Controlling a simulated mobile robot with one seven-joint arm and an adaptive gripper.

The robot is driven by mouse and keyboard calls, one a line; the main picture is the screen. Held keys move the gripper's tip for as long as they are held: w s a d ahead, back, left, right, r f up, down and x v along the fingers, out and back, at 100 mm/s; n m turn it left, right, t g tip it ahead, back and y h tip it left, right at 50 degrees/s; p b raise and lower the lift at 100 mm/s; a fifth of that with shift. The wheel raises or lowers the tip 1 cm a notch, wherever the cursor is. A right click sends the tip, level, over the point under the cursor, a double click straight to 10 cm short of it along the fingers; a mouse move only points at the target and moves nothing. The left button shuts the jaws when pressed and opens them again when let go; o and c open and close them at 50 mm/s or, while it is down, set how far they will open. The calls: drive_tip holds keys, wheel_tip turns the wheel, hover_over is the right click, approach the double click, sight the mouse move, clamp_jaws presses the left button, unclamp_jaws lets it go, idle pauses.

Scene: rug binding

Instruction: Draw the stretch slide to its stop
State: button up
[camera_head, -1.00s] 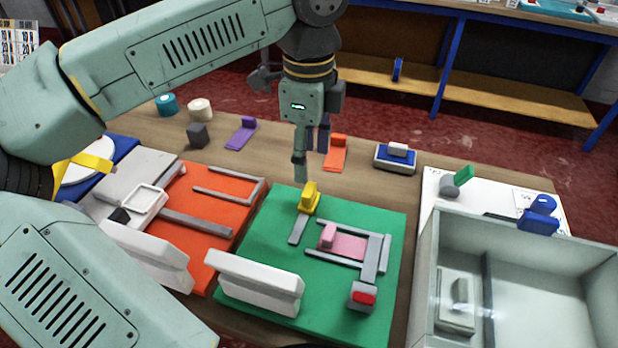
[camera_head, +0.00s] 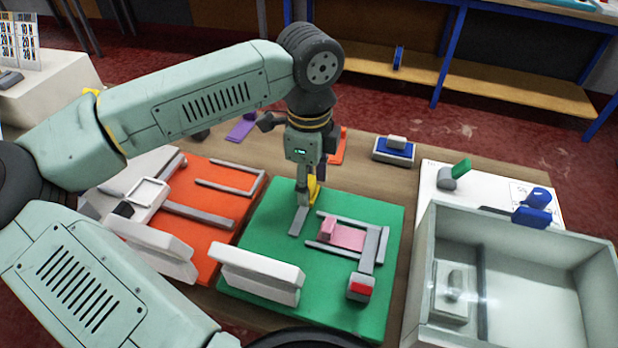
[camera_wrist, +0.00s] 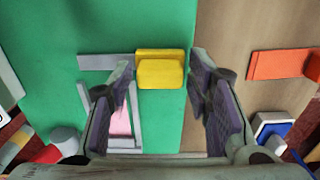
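On the green board (camera_head: 262,222), a yellow block (camera_head: 314,188) stands at the far end of a short grey strip (camera_head: 298,222). A pink block with a pink plate (camera_head: 346,237) sits between grey rails to its right. I cannot tell for sure which of these is the stretch slide. My gripper (camera_head: 303,202) points down at the yellow block and partly hides it in the head view. In the wrist view my gripper (camera_wrist: 160,62) is open, and the yellow block (camera_wrist: 160,74) shows between its fingertips, with gaps on both sides. I see no grip on it.
A white bar (camera_head: 258,272) lies along the green board's near edge, and a red-topped grey block (camera_head: 361,287) stands at its near right. An orange board (camera_head: 215,225) with grey rails lies left. A grey open bin (camera_head: 510,225) stands right.

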clamp_jaws()
idle(0.3)
drive_tip(key=shift+w+a+f, duration=0.1)
drive_tip(key=shift+a, duration=0.1)
drive_tip(key=a+b, duration=0.1)
drive_tip(key=w+a+b, duration=0.1)
drive_tip(key=a, duration=0.1)
drive_tip(key=a+b, duration=0.2)
drive_tip(key=shift+w+a, duration=0.15)
drive_tip(key=shift+w, duration=0.2)
drive_tip(key=shift+a, duration=0.15)
drive_tip(key=shift+r, duration=0.2)
